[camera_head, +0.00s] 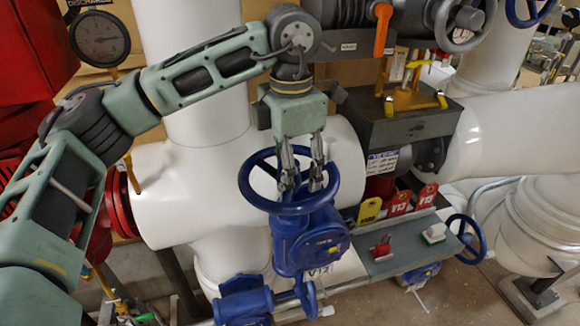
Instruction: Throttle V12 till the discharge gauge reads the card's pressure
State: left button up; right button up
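A blue handwheel (246,190) sits on a blue valve body (310,242) in front of the white pipe. Lettering below the valve is partly hidden, so I cannot confirm that it is V12. My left gripper (302,186) points down into the handwheel, its two fingers apart with a visible gap. I cannot tell whether they touch a spoke or the hub. The round discharge gauge (100,38) is at the upper left; its reading is too small to tell. A white card with a blue heading (382,164) is right of the handwheel, its text unreadable. My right gripper is not in view.
A grey shelf (400,246) right of the valve carries red and yellow tags (398,203). An orange lever (382,30) and a grey handwheel (462,18) are above. Another blue handwheel (466,239) is at the right. Floor shows at lower right.

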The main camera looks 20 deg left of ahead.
pick_arm(q)
jog(key=shift+a, duration=0.15)
jog(key=shift+w+r+p, duration=0.1)
jog(key=shift+r+p, duration=0.4)
jog(key=shift+r, duration=0.15)
jog(key=shift+a+r+p, duration=0.1)
jog(key=shift+r+p, duration=1.6)
jog(key=shift+r, duration=0.95)
